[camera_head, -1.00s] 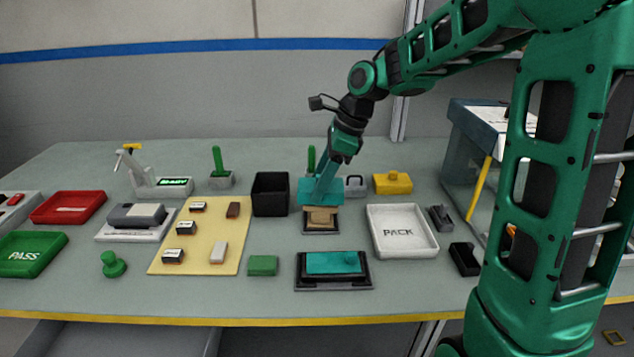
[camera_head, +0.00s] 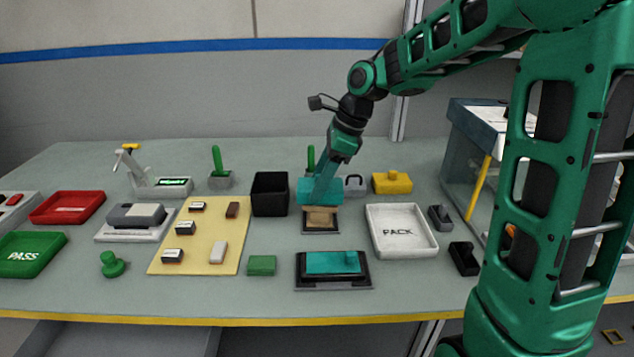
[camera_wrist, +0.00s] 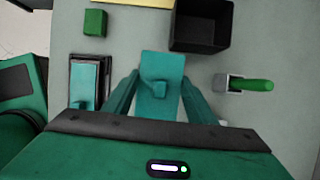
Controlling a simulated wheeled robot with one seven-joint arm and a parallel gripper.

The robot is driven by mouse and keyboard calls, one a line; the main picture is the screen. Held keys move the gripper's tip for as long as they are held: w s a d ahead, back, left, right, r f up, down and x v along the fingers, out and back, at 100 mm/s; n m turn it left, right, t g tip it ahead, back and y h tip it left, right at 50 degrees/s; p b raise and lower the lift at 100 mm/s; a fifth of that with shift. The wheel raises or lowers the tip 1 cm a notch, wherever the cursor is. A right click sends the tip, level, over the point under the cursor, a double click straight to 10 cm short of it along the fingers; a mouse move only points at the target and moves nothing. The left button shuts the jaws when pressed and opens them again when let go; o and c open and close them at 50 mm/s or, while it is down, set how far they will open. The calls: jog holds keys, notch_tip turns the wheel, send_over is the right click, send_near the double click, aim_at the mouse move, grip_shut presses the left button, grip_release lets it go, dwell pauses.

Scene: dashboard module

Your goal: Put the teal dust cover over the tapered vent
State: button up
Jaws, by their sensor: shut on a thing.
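A teal dust cover (camera_head: 308,193) hangs from my gripper (camera_head: 324,181), just behind and above a tan block in a dark frame (camera_head: 320,218). The block may be the tapered vent, but its taper is not clear. In the wrist view the cover (camera_wrist: 163,62) is a flat teal panel with a small knob. My gripper (camera_wrist: 160,80) is shut on it, with a finger on each side. The tan block is hidden in the wrist view. A second teal cover with a knob (camera_head: 333,262) sits on a black base nearer the front edge.
A black open bin (camera_head: 270,193) stands left of the held cover, and the white PACK tray (camera_head: 402,232) lies to its right. A green-handled tool (camera_wrist: 250,84) and a grey padlock-like part (camera_head: 355,186) stand close by. A green block (camera_head: 262,265) lies in front.

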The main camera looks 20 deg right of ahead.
aim_at(336, 184)
jog(key=shift+f, duration=1.2)
jog(key=o, duration=1.1)
jog(key=shift+r, duration=0.1)
jog(key=v, duration=1)
jog(key=shift+d+r, duration=0.1)
jog(key=shift+r, duration=0.15)
jog(key=s+d+f+n+h, duration=0.1)
jog(key=s+d+f+n, duration=0.2)
jog(key=s, duration=0.7)
jog(key=s+d+f+n+g+h, duration=0.1)
jog(key=s+d+f+n, duration=0.3)
jog(key=s, duration=0.6)
jog(key=s+d+f+n+h, duration=0.2)
jog(key=s+d+f+n, duration=0.1)
jog(key=s+d+n, duration=0.4)
jog(key=shift+s+f+n+g, duration=0.2)
jog(key=shift+s+n+g, duration=0.2)
jog(key=shift+s+n, duration=0.85)
